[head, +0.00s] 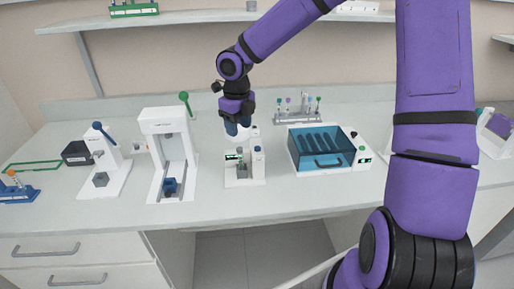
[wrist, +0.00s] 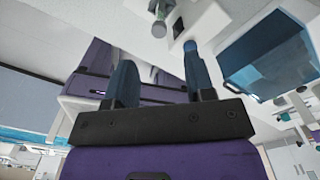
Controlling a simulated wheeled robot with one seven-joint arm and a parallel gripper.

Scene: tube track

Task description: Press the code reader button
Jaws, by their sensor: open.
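A small white device (head: 246,173), which looks like the code reader, stands on the bench with a green-lit display (head: 233,156) and a tube-like part in its middle. A small dark spot on its right-hand post (head: 257,149) may be the button; it is too small to be sure. My gripper (head: 238,127) is open and empty, above and behind the device, its blue fingers pointing down and apart from it as far as I can tell. In the wrist view my gripper (wrist: 157,56) shows spread fingers, and part of the white device (wrist: 188,14) shows at the top edge.
A blue-lidded box (head: 320,147) stands close to the right, and a tube rack (head: 298,112) behind. A tall white machine (head: 168,150) with a green-knobbed lever stands left, with another lever device (head: 103,160) beyond. The bench front (head: 250,203) is clear.

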